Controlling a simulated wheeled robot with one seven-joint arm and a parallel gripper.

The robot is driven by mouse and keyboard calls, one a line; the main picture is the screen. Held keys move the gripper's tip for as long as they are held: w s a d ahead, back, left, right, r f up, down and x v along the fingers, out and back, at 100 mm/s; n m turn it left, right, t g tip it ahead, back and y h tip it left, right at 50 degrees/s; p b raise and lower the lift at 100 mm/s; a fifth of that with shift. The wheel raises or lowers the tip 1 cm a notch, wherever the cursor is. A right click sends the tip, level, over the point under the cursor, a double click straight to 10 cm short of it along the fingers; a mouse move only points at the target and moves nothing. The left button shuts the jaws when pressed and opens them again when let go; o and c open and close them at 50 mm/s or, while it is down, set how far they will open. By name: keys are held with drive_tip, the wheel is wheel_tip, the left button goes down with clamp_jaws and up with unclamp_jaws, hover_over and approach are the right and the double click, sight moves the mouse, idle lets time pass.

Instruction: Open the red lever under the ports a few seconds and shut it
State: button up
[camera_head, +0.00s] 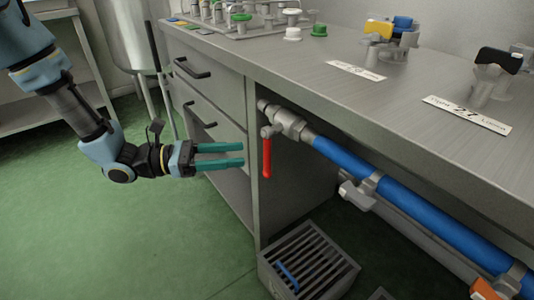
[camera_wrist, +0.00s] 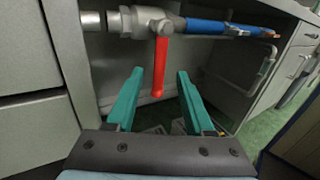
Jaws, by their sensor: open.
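The red lever (camera_head: 267,157) hangs straight down from a metal valve (camera_head: 285,122) at the left end of a blue pipe (camera_head: 345,160) under the counter. My gripper (camera_head: 242,155), with teal fingers, is open and level, a little to the left of the lever in the head view. In the wrist view the red lever (camera_wrist: 160,66) hangs ahead of my gripper (camera_wrist: 157,85), between the lines of its two fingers. The fingers appear apart from the lever. Nothing is held.
A metal counter (camera_head: 300,78) overhangs the pipe, with drawers (camera_head: 205,90) at its left. A second valve handle (camera_head: 356,195) hangs further right, and an orange handle (camera_head: 483,289) lower right. A slatted drain box (camera_head: 308,262) stands below on the green floor. The floor at left is clear.

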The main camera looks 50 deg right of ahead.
sight(267, 170)
drive_tip(key=x, duration=0.8)
drive_tip(key=shift+w, duration=0.1)
clamp_jaws()
idle(1.2)
